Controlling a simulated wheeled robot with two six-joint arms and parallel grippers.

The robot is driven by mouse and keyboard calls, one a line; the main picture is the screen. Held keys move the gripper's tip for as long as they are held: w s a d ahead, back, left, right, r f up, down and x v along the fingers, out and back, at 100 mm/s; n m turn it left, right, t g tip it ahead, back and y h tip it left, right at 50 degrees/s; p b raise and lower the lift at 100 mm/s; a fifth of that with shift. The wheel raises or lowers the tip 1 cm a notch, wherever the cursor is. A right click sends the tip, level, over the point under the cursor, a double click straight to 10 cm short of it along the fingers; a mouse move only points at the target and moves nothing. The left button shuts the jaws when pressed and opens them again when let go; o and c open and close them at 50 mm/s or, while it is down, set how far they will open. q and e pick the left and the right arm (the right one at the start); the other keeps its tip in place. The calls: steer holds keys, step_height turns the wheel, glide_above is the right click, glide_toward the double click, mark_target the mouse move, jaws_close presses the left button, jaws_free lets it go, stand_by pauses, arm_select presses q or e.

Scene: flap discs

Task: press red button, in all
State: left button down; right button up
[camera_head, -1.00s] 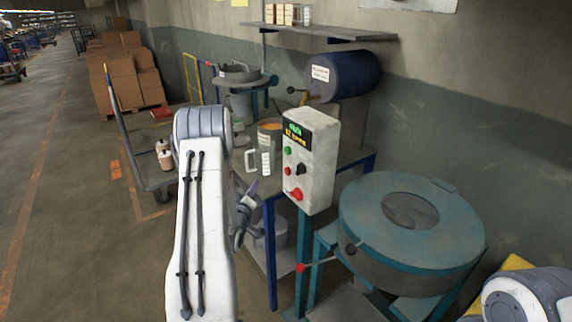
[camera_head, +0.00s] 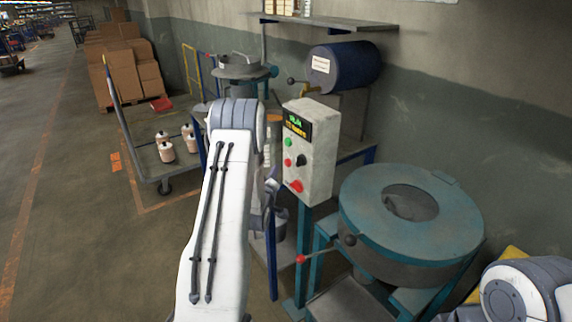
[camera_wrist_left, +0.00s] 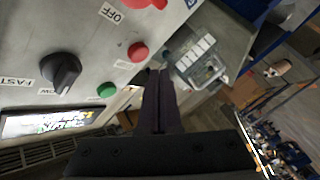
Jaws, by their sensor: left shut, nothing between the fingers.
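The pale control box (camera_head: 318,150) stands on a teal post. Its front has a lit display (camera_head: 297,125), a green button (camera_head: 287,142), a small red button (camera_head: 288,162), a black knob (camera_head: 301,160) and a larger red knob (camera_head: 296,186) at the bottom. In the left wrist view the small red button (camera_wrist_left: 138,52) lies just beyond my left gripper's tips (camera_wrist_left: 157,76), slightly left of them. The green button (camera_wrist_left: 106,90) and black knob (camera_wrist_left: 62,72) are further left. My left gripper (camera_head: 272,187) is shut and empty, beside the box; contact cannot be told. My right gripper is out of view.
A round teal machine (camera_head: 395,240) stands right of the box, with a red-tipped lever (camera_head: 301,259) in front. A bench with a jug (camera_wrist_left: 200,62) is behind my left arm. A cart (camera_head: 150,165) with several bottles stands left. Floor at far left is clear.

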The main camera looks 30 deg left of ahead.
arm_select(q)
steer(key=shift+w+d, duration=0.3)
steer(key=shift+w, duration=0.5)
stand_by(1.5)
steer(key=shift+w+d+b, duration=0.15)
steer(key=shift+w+b, duration=0.05)
steer(key=shift+b, duration=0.1)
steer(key=shift+w+d, duration=0.15)
steer(key=shift+w, duration=0.25)
stand_by(0.7)
steer(key=shift+s, duration=0.1)
steer(key=shift+s+a+b, duration=0.3)
steer(key=shift+s+b, duration=0.05)
steer(key=shift+s, duration=0.35)
steer(key=shift+s, duration=0.1)
